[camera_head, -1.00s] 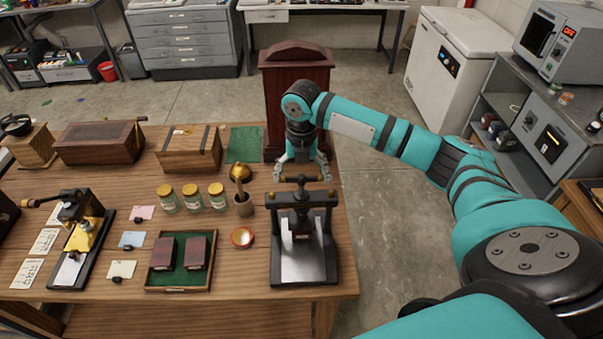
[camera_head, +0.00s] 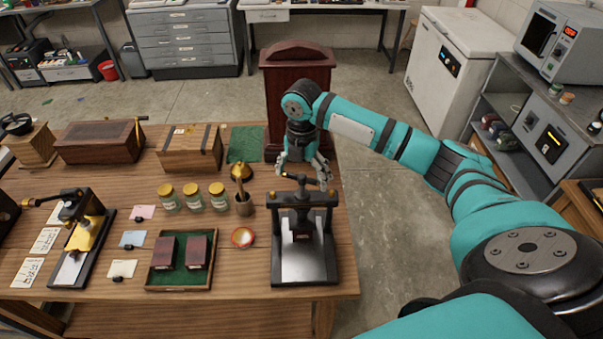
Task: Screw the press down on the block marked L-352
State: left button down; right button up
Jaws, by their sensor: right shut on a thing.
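The black screw press (camera_head: 331,262) stands at the right front of the wooden table, with a pale metal bed plate. Its crossbar handle (camera_head: 301,178) sits on top of the screw, with brass-coloured ends. My right gripper (camera_head: 305,177) points down over the press and is shut on the handle. My left gripper is out of view.
A dark wooden cabinet (camera_head: 297,75) stands behind the table.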

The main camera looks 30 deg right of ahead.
jog(key=m, duration=0.7)
jog(key=shift+s+f, duration=0.1)
jog(key=shift+f, duration=0.05)
jog(key=m, duration=0.6)
jog(key=shift+m, duration=0.4)
jog(key=m, duration=1)
jog(key=shift+m, duration=0.4)
jog(key=m, duration=0.3)
jog(key=shift+m, duration=0.3)
jog(key=m, duration=0.3)
jog(key=shift+m, duration=0.3)
jog(key=m, duration=0.3)
jog(key=shift+s+m, duration=0.1)
jog(key=shift+m, duration=0.2)
jog(key=m, duration=1.3)
jog(key=shift+m, duration=0.3)
jog(key=m, duration=0.6)
jog(key=shift+m, duration=0.4)
